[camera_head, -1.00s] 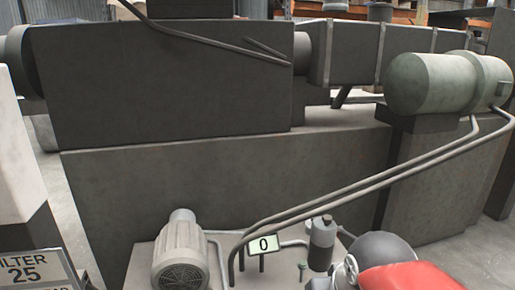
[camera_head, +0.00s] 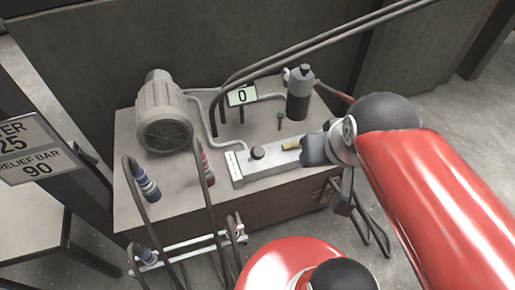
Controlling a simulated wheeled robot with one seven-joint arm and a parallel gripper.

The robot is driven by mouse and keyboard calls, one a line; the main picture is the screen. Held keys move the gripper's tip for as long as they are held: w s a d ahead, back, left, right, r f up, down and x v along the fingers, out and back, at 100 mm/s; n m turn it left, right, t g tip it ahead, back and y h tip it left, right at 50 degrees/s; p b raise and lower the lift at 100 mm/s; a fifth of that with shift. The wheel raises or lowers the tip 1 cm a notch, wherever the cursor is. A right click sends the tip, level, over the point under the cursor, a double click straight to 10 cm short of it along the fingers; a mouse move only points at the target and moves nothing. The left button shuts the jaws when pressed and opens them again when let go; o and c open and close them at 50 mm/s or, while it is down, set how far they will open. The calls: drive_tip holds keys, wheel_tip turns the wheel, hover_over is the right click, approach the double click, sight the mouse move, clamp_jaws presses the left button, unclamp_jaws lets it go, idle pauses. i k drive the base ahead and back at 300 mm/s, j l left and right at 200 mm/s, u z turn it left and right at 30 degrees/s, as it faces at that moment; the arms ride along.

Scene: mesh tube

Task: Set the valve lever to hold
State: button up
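A grey valve block (camera_head: 270,170) lies on top of the power unit, with a pale marked strip on its left end. A dark round knob (camera_head: 257,153) stands on the block and may be the valve lever's end; its set position is too small to read. A small brass-coloured piece (camera_head: 290,145) sits at the block's right part. My gripper (camera_head: 312,150) is at the right end of the block, close to the brass piece. Its fingers are too small to tell open from shut, and I cannot tell whether it touches the block.
A grey motor (camera_head: 163,112) stands at the left of the unit top (camera_head: 205,100). A display reading 0 (camera_head: 242,95), a small stem (camera_head: 280,120) and a dark bottle-shaped cylinder (camera_head: 299,93) stand behind the block. Hoses (camera_head: 205,185) rise in front. Pipes cross at the back.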

sight(256, 152)
drive_tip(key=k+j+u, duration=0.2)
drive_tip(key=k+j, duration=0.2)
drive_tip(key=k+j+u, duration=0.2)
drive_tip(key=k+j, duration=0.2)
drive_tip(key=j, duration=0.2)
